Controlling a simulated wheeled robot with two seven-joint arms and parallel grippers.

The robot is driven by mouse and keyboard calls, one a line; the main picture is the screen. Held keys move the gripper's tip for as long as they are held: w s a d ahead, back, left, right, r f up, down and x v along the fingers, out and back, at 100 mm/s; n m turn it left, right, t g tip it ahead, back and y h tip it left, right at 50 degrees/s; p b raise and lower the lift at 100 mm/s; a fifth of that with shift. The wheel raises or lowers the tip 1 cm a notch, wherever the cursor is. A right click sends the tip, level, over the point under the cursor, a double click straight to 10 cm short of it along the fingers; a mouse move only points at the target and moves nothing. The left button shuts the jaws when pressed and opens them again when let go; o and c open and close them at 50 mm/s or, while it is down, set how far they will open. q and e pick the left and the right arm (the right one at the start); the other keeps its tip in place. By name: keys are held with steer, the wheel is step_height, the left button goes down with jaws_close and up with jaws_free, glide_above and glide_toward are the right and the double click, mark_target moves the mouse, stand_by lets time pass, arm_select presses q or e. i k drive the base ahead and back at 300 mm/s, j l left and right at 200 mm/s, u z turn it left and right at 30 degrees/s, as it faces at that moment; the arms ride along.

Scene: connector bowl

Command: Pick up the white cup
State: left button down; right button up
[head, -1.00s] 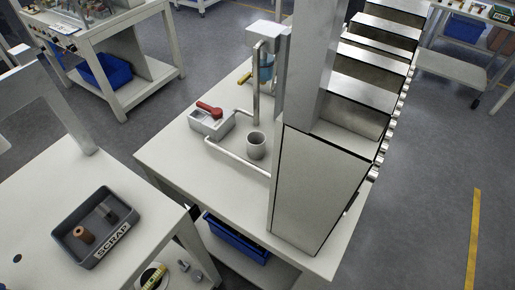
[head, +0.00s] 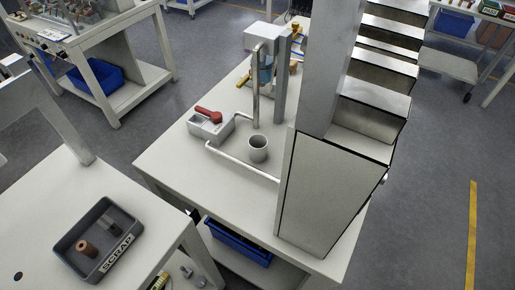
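Neither of my grippers shows in the head view.
A tall metal cabinet (head: 325,195) stands right of the cup. A SCRAP tray (head: 97,240) lies on the near-left table. Blue bins (head: 240,243) sit below bench tops. Grey floor is open at right.

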mark_target(258, 144)
steer(key=k+j+u, duration=0.3)
steer(key=k+j, duration=0.2)
steer(key=k+j+u, duration=0.25)
steer(key=k+j, duration=0.2)
steer(key=j, duration=0.1)
